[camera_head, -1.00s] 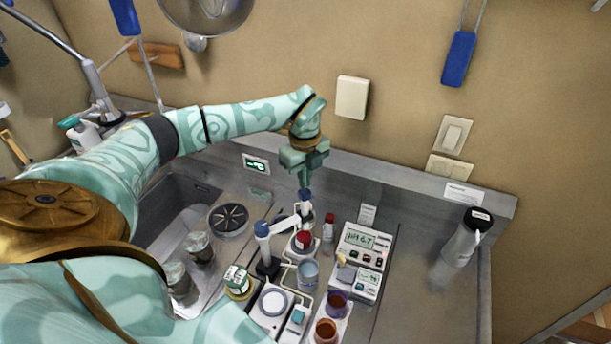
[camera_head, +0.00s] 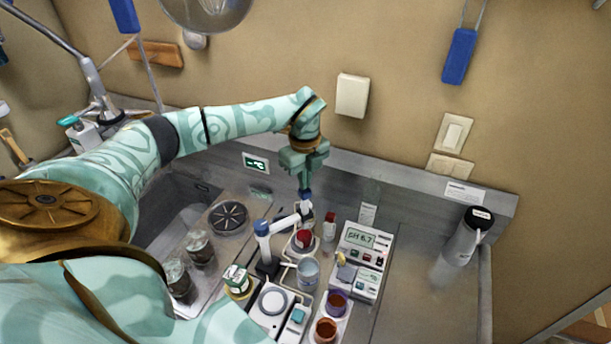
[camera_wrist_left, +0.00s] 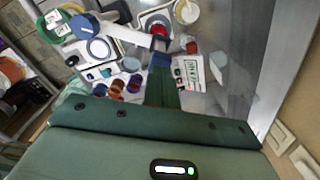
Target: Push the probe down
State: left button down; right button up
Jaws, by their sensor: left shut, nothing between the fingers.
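The probe's dark blue cap (camera_head: 305,195) stands upright at the end of a white holder arm (camera_head: 285,223). The arm reaches from a blue-topped stand (camera_head: 262,228). Below the cap is a small vessel with red contents (camera_head: 303,238); the probe's lower end is hard to make out. My left gripper (camera_head: 304,186) is shut and empty, pointing down right over the cap, at or very near its top. The left wrist view also shows the shut fingers (camera_wrist_left: 162,84) and the cap (camera_wrist_left: 160,44) just beyond them. My right gripper is not in view.
A pH meter (camera_head: 361,240) reading 6.7 stands to the right. A small red-capped bottle (camera_head: 329,227), a grey cup (camera_head: 307,273) and two coloured cups (camera_head: 336,302) crowd the area. A grey flask (camera_head: 466,238) stands far right, with clear counter (camera_head: 425,290) between.

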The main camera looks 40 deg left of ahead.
aim_at(305, 195)
pick_arm(q)
jog(key=shift+f+b, duration=1.7)
jog(key=shift+f, duration=1.25)
notch_tip(305, 195, up, 5)
jog(key=p, duration=0.4)
jog(key=shift+r+p, duration=0.1)
jog(key=shift+p, duration=0.25)
